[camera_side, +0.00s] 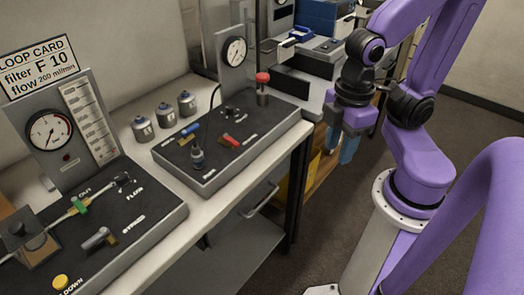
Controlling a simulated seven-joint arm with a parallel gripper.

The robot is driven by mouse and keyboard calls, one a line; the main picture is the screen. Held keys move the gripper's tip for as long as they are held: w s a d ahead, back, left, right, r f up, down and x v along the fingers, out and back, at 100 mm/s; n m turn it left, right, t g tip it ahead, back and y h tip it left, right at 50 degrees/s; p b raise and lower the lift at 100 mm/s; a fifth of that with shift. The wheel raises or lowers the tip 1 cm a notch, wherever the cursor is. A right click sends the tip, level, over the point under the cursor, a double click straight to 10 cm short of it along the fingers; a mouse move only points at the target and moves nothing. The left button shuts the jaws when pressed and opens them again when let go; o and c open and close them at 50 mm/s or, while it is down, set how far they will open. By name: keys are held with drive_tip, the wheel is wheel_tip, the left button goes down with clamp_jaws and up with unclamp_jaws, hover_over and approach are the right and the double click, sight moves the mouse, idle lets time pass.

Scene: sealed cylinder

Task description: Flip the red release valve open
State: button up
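A small red lever (229,141) lies on the dark top of the middle panel (205,181), at its front right part; I take it as the release valve. A blue lever (190,129) lies on the same panel to its left. A red-capped post (262,78) stands at the panel's back right corner. My gripper (345,130) hangs in the air to the right of the panel, beyond the bench edge, well apart from the red lever. Its fingers are small and seen at an angle, so I cannot tell whether they are open or shut. Nothing is visibly held.
A gauge (235,51) stands upright behind the panel. Several grey weights (165,115) stand to the left. Another panel with a gauge (51,134) and loop card (38,68) fills the left. Air above the middle panel is mostly free.

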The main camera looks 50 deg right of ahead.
drive_tip(key=w+a+r+m, duration=0.2)
drive_tip(key=w+m, duration=0.1)
drive_tip(key=w, duration=0.4)
drive_tip(key=w+a+r+m, duration=0.2)
drive_tip(key=w+a+m, duration=0.1)
drive_tip(key=w, duration=0.3)
wheel_tip(320, 180, up, 5)
drive_tip(key=m, duration=0.8)
hover_over(234, 141)
wheel_tip(234, 141, down, 18)
drive_tip(key=shift+r, duration=0.2)
clamp_jaws()
